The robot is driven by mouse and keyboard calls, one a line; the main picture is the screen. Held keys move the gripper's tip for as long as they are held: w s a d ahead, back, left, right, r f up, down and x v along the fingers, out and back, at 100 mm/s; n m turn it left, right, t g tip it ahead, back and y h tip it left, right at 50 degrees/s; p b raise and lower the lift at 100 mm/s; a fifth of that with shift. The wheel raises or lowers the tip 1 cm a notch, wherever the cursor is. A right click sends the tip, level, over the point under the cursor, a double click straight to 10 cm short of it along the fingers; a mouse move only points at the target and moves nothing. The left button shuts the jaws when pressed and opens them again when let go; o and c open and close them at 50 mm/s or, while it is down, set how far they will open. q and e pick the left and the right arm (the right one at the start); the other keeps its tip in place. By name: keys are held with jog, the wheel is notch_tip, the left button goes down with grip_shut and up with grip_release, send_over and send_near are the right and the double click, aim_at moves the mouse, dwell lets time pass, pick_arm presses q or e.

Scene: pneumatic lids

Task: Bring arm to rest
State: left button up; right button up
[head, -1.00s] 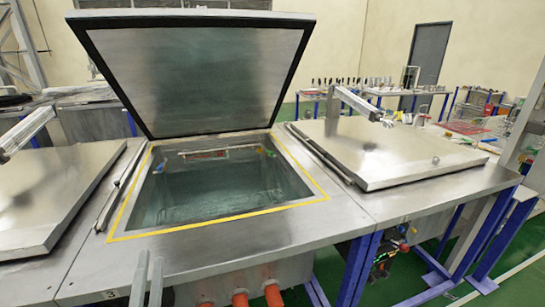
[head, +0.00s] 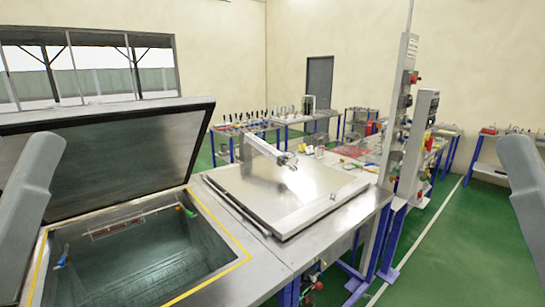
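Grey links of my arms show at both edges of the head view: one on the left (head: 35,185), one on the right (head: 524,190). Both stand raised and slanted. No gripper fingers show in this view, so I cannot see what either gripper does. The left link overlaps the open metal lid (head: 125,158), which stands tilted up over a water-filled tank (head: 140,262) with a yellow-edged rim. A second metal lid (head: 290,197) lies shut on the bench to its right, with a metal cylinder arm (head: 262,148) above it.
A post with control boxes (head: 405,110) stands right of the shut lid. Tool benches (head: 250,127) line the back wall. Green floor (head: 455,250) with a white line is clear at the right. A window (head: 90,65) is at the back left.

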notch_tip(320, 180, up, 26)
jog(key=p, duration=2.2)
jog(key=shift+p, duration=0.3)
